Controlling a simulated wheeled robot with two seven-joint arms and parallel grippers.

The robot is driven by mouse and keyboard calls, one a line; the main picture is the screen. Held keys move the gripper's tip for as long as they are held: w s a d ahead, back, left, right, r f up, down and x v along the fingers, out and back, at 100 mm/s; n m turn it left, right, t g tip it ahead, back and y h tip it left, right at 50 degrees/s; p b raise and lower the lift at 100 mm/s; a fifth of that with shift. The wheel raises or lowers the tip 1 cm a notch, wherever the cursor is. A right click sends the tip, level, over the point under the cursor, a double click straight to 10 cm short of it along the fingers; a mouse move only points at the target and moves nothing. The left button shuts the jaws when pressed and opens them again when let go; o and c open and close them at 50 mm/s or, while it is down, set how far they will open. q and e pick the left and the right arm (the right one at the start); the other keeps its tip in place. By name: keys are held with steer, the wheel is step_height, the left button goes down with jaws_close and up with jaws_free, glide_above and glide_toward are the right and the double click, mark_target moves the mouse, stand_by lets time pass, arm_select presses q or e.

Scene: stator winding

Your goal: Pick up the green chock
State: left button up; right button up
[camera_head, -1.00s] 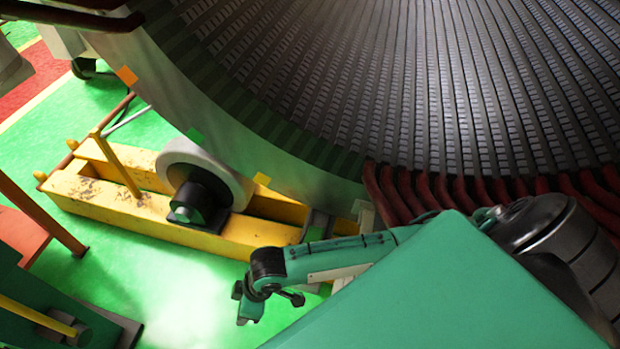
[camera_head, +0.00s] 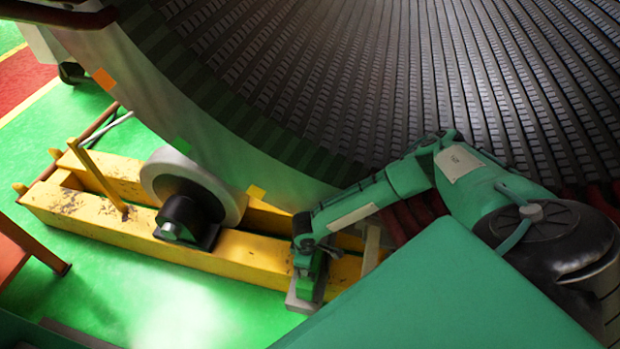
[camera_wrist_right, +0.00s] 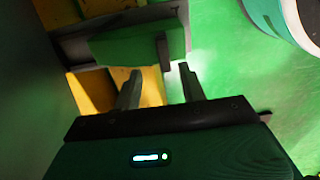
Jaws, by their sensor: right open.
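The green chock (camera_wrist_right: 130,47) is a green block in the right wrist view, just ahead of my right gripper (camera_wrist_right: 160,86). A dark upright piece is at the chock's right end. The two grey fingers are apart with nothing between them; the chock lies beyond their tips, mostly in front of the left finger. In the head view my right gripper (camera_head: 306,296) points down at the right end of the yellow beam (camera_head: 250,250). There the arm covers the area, and I cannot tell chock from arm. My left gripper is not in view.
The large ribbed stator (camera_head: 400,80) fills the upper right. A grey roller (camera_head: 190,185) with a black hub sits on the yellow beam beneath it. An orange frame (camera_head: 35,245) stands at the left. Green floor (camera_head: 130,295) is open in front of the beam.

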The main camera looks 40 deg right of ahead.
mark_target(305, 286)
step_height(305, 286, down, 3)
steer(key=shift+r, duration=0.1)
steer(key=shift+a+f+b, duration=0.1)
steer(key=shift+f+b, duration=0.25)
steer(key=f, duration=0.1)
steer(key=f+b, duration=0.1)
steer(key=f, duration=0.1)
steer(key=shift+s+a+f, duration=0.15)
steer(key=shift+s, duration=0.05)
steer(key=shift+f, duration=0.55)
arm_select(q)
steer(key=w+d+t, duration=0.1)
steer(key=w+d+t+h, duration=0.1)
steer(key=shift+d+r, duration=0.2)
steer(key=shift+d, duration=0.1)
arm_select(e)
jaws_close()
